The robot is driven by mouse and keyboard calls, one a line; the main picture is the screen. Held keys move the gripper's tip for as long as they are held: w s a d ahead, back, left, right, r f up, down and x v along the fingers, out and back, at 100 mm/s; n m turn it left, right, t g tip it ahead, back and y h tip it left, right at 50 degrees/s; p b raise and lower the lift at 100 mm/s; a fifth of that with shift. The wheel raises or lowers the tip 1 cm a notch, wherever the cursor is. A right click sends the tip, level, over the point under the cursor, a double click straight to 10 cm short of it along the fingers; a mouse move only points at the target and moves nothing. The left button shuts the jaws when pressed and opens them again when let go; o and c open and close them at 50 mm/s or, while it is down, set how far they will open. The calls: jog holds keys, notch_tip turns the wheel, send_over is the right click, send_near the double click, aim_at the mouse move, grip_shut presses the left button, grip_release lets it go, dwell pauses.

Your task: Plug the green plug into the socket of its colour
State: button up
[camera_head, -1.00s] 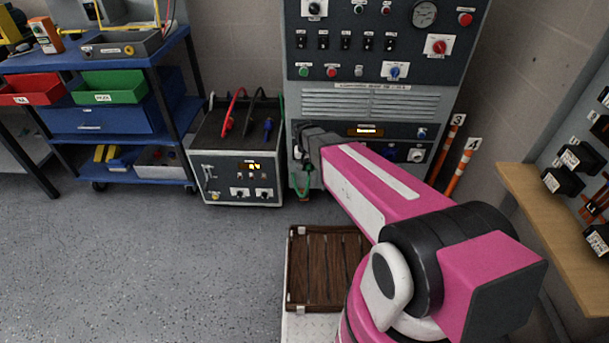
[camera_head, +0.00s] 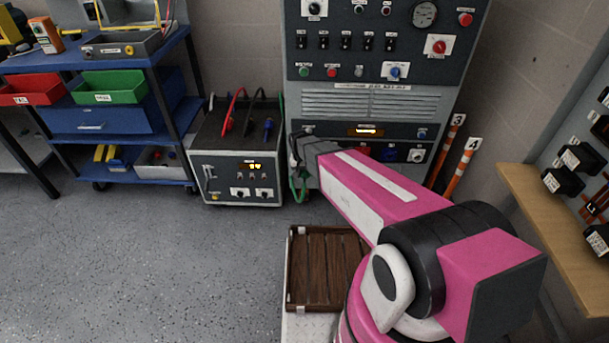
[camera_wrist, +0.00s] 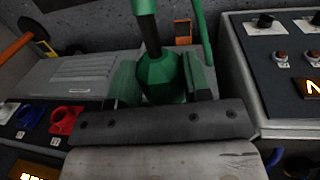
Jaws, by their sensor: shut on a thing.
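My gripper (camera_head: 303,150) is in front of the lower left part of the tall grey cabinet (camera_head: 372,105). In the wrist view my gripper (camera_wrist: 161,88) is shut on the green plug (camera_wrist: 160,72), with a finger on each side of it. The plug's green cable (camera_head: 298,187) hangs below the gripper in the head view. In the wrist view a blue socket (camera_wrist: 31,114) and a red socket (camera_wrist: 66,119) show on the cabinet panel at left. I see no green socket; the gripper and plug cover part of the panel.
A smaller instrument box (camera_head: 238,172) with red, black and blue leads stands just left of the cabinet, close to the gripper. A blue shelf cart (camera_head: 118,122) is farther left. A wooden crate (camera_head: 298,308) is below the arm. Floor at left is clear.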

jog(key=shift+w+d, duration=0.1)
jog(key=shift+w, duration=2.35)
jog(key=shift+w, duration=1.7)
jog(key=o, duration=1.2)
jog(key=shift+r, duration=0.1)
jog(key=shift+a+r, duration=0.2)
jog(key=shift+r, duration=1.5)
jog(key=shift+a+r, duration=0.2)
jog(key=shift+r, duration=1.5)
jog(key=shift+r, duration=0.1)
